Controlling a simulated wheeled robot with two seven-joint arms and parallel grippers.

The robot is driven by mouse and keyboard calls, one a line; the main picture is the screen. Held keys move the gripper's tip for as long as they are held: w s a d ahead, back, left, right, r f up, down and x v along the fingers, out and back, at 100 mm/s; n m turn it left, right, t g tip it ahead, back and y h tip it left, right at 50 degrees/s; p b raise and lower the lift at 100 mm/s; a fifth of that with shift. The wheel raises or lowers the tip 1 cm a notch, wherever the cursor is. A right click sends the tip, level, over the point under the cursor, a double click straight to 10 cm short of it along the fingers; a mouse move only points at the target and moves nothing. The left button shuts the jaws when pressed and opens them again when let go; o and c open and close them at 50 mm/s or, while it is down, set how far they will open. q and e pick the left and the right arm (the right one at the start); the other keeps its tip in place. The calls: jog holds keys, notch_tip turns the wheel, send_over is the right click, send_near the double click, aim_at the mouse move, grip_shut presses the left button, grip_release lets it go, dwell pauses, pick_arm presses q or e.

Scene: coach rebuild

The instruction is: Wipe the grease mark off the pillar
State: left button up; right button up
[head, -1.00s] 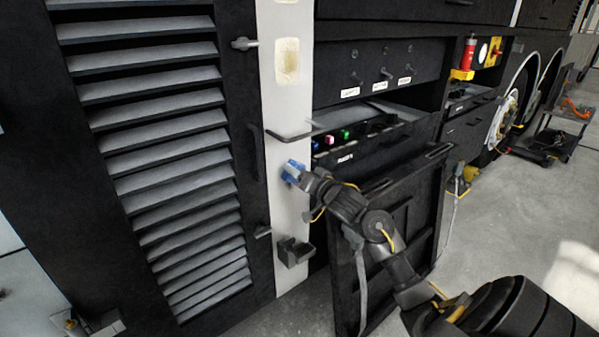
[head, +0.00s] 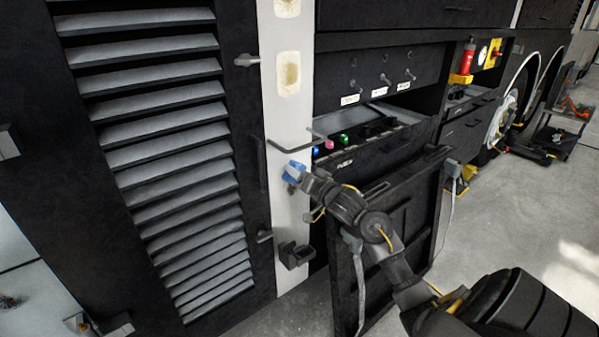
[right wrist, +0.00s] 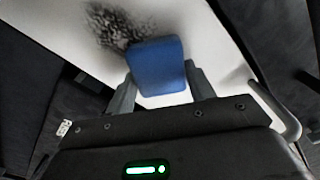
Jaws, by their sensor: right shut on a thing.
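The white pillar (head: 288,115) stands between the louvred panel and the open black cabinet. My right gripper (head: 297,174) is shut on a blue pad (head: 292,170) at the pillar, below the bent grey rail. In the right wrist view the blue pad (right wrist: 158,66) sits between the two fingers (right wrist: 157,88), over the white pillar face (right wrist: 208,35). The dark, speckled grease mark (right wrist: 112,27) shows beyond the pad's upper left, partly hidden by it. I cannot tell whether the pad touches the pillar. The mark is not visible in the head view. My left gripper is not in view.
The bent grey rail (head: 290,146) sticks out above my right gripper. A dark bracket (head: 294,254) is on the pillar below it. An open drawer (head: 375,150) and a hanging black door (head: 385,235) are close on the right. Open floor (head: 505,215) lies beyond.

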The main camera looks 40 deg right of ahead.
jog(key=shift+f+b, duration=0.7)
jog(key=shift+f, duration=2.6)
jog(key=shift+f+b, duration=0.45)
jog(key=shift+f, duration=1.15)
jog(key=shift+s+p, duration=0.35)
jog(key=shift+p, duration=0.15)
jog(key=p, duration=0.3)
send_near(293, 194)
jog(key=shift+w, duration=0.3)
